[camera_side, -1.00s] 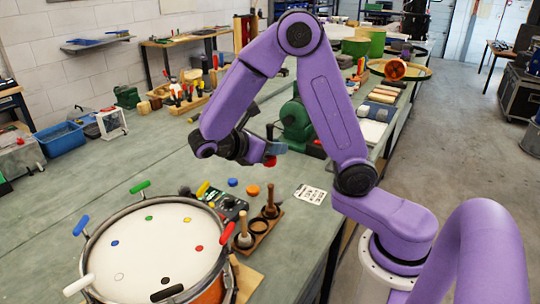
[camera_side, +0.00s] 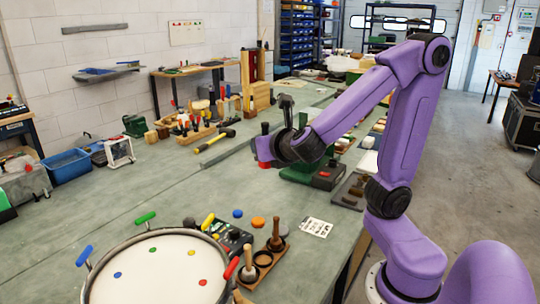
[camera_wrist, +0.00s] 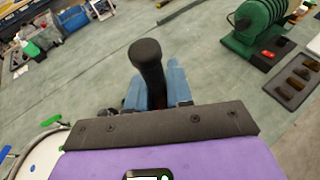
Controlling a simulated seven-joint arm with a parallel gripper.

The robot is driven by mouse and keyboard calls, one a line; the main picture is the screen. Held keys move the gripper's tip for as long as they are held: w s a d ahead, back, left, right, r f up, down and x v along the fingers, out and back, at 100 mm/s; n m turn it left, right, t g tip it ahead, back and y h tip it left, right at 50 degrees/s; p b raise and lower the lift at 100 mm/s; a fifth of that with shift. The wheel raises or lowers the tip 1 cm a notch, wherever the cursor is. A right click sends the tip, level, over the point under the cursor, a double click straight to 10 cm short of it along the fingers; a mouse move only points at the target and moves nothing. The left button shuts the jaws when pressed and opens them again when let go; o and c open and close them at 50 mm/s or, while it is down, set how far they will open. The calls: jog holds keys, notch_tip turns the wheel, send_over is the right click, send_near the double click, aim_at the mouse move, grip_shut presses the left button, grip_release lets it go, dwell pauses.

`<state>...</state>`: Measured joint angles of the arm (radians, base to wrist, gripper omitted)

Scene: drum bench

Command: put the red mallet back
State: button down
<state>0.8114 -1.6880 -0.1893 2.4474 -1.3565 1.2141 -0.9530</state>
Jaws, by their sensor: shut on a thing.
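My gripper (camera_side: 270,150) is shut on the red mallet and holds it above the bench. In the side view the mallet's red end (camera_side: 264,164) hangs under the fingers and a dark end rises above them. In the wrist view the mallet's black end (camera_wrist: 147,58) stands between the blue fingers (camera_wrist: 158,88); its red part is mostly hidden. A wooden mallet holder (camera_side: 263,262) stands by the drum. Two wooden-handled mallets (camera_side: 277,236) (camera_side: 249,264) stand in it, with an empty round place between them. My gripper is well beyond the holder.
The drum (camera_side: 160,268), with coloured handles, fills the near left. A dark control box (camera_side: 235,239), blue disc (camera_side: 238,213), orange disc (camera_side: 258,222) and printed card (camera_side: 317,227) lie nearby. A green machine (camera_wrist: 258,28) stands right of my gripper. A yellow-handled hammer (camera_side: 214,141) lies behind.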

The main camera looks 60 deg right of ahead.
notch_tip(320, 180, up, 2)
jog(key=a+n+t+y, duration=0.1)
jog(key=a+n+y, duration=0.1)
jog(key=n+y, duration=0.1)
send_over(276, 232)
jog(key=w+a, duration=0.2)
jog(key=a, duration=0.4)
notch_tip(276, 232, down, 21)
jog(key=shift+s+d+f, duration=0.1)
jog(key=shift+d+f, duration=0.05)
jog(key=shift+f, duration=2)
jog(key=shift+d+f, duration=0.1)
jog(key=shift+f, duration=2)
jog(key=shift+f, duration=0.6)
jog(key=c, duration=0.9)
grip_release()
jog(key=shift+c, duration=0.2)
jog(key=shift+s, duration=0.1)
